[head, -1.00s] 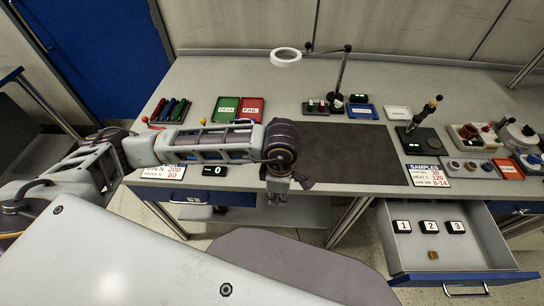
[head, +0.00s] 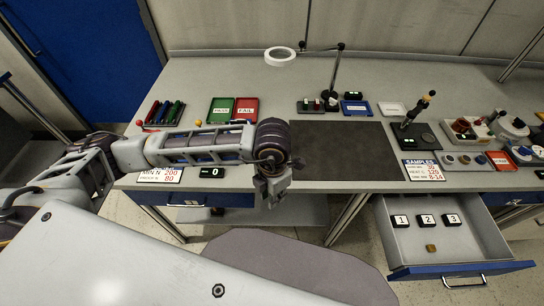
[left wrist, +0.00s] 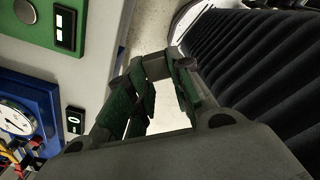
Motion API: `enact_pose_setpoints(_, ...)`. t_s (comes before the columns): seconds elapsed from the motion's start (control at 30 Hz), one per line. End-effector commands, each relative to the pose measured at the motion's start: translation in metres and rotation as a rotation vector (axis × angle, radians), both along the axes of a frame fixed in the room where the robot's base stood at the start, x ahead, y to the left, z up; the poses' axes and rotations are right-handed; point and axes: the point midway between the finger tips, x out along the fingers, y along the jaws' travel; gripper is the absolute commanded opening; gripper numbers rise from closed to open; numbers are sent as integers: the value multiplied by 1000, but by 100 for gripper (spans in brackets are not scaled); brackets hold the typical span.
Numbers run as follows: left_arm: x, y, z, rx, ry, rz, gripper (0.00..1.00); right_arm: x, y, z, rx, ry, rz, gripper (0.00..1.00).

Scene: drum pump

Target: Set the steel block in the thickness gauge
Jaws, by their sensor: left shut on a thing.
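My left gripper (head: 272,190) hangs just off the bench's front edge, left of the dark mat. In the left wrist view its green-padded fingers (left wrist: 160,80) close around a small grey piece (left wrist: 157,67) at the tips. It looks like the steel block, mostly hidden by the fingers. A round dial gauge on a blue body (left wrist: 14,120) shows at the left edge of the wrist view, apart from the gripper. I cannot tell whether it is the thickness gauge. My right gripper is not in view.
The dark mat (head: 345,150) is clear. PASS (head: 221,110) and FAIL (head: 246,110) trays lie behind my arm. A stand on a dark base (head: 418,137) is right of the mat. An open drawer (head: 465,267) juts out below, holding a brass-coloured block (head: 431,248).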

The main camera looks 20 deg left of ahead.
Motion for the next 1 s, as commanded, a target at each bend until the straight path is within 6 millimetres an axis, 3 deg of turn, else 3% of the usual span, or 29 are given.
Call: enact_pose_setpoints(1.0, -1, 3, 0, 0, 0, 802, 0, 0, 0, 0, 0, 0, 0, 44)
